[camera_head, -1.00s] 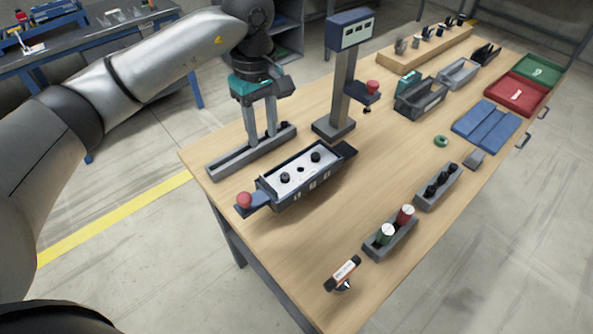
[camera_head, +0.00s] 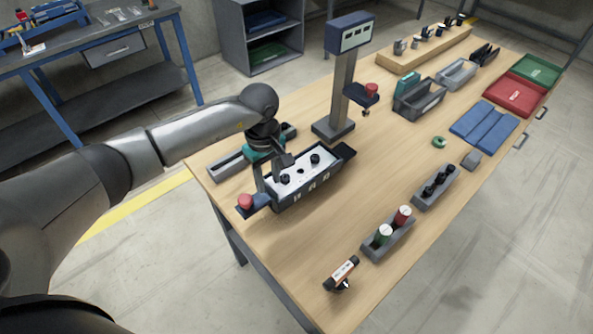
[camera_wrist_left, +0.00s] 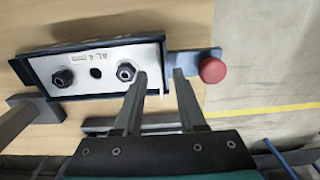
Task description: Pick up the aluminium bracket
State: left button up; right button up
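A pale metal plate marked "AL 4 mm" (camera_wrist_left: 95,62), which looks like the aluminium bracket, lies in a dark blue fixture (camera_wrist_left: 40,90). It has two dark nuts or knobs and a hole between them. In the head view the plate (camera_head: 302,173) is partly behind my left gripper (camera_head: 262,187). In the wrist view my left gripper (camera_wrist_left: 160,77) is open and empty. One fingertip is over the plate's right end, the other over the blue tab with a red knob (camera_wrist_left: 212,70). Whether the fingertips touch anything cannot be told. My right gripper is not in view.
A grey channel tray (camera_head: 228,167) lies behind the gripper. Holders with red and green cylinders (camera_head: 388,244) and black parts (camera_head: 436,188) stand to the right. The table middle is clear.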

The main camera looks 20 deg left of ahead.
pick_arm(q)
jog(key=shift+f, duration=0.45)
grip_shut()
dwell(1.1)
